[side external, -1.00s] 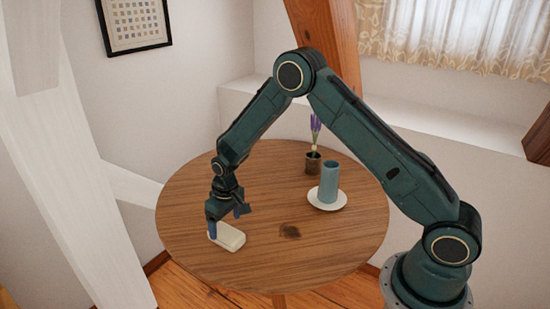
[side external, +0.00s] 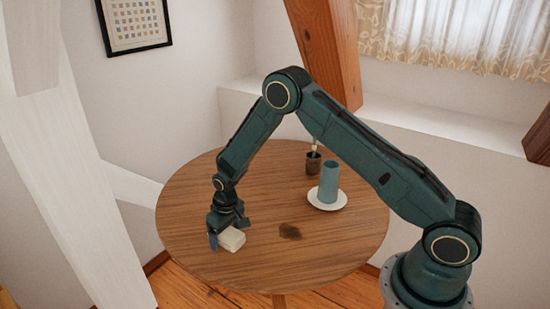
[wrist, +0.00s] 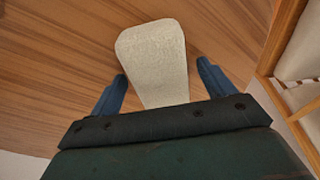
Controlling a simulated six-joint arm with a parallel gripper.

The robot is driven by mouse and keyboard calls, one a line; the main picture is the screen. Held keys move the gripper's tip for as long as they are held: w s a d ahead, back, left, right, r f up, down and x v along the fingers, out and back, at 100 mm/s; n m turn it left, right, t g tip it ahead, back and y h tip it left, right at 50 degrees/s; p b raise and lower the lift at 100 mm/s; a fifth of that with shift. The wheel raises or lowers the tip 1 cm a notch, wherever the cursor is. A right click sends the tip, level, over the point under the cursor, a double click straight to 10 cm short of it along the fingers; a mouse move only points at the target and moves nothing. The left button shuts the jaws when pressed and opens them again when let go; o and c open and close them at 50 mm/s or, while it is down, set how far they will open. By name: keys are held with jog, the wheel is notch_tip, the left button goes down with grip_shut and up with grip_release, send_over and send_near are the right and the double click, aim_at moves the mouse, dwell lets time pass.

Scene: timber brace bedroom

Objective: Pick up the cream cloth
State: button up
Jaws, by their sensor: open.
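The cream cloth (side external: 231,239) is a folded, rounded block lying on the round wooden table (side external: 330,251) near its left front edge. In the wrist view the cloth (wrist: 155,58) runs from the middle down between my blue fingers. My gripper (side external: 226,240) is low over the cloth in the side view. In the wrist view my gripper (wrist: 160,90) is open, with one finger on each side of the cloth and a small gap at each. The near end of the cloth is hidden behind the gripper body. I cannot tell whether the fingertips touch the table.
A blue cylindrical vase (side external: 329,182) stands on a white saucer (side external: 326,201) at the table's right. A small dark pot (side external: 313,162) with a plant is behind it. The table between cloth and saucer is clear.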

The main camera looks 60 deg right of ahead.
aim_at(226, 231)
jog(key=c, duration=1.1)
notch_tip(226, 231, up, 20)
jog(key=shift+r, duration=0.1)
dwell(0.5)
